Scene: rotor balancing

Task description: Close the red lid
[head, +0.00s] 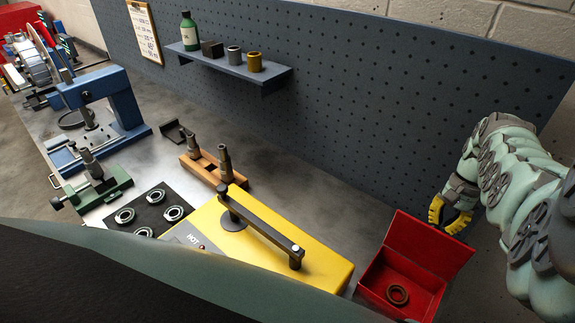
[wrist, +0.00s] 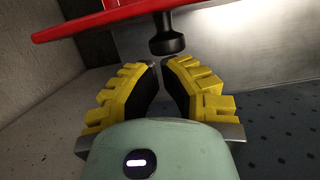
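The red lid (head: 430,245) stands raised at the back of an open red box (head: 375,283) at the lower right of the head view. In the wrist view the red lid (wrist: 120,17) crosses the top, and a black knob (wrist: 167,38) sticks out from it. My gripper (head: 436,211) is behind the lid, on its outer side near the upper edge. In the wrist view my gripper's yellow fingers (wrist: 160,68) have their tips almost together, with nothing between them. The tips are close below the knob; whether they touch it I cannot tell.
A brown ring (head: 397,294) lies inside the box. A yellow device (head: 310,262) with a black bar stands left of the box. A pegboard wall (head: 350,100) rises behind the bench, close to my arm. Bare bench shows behind the yellow device.

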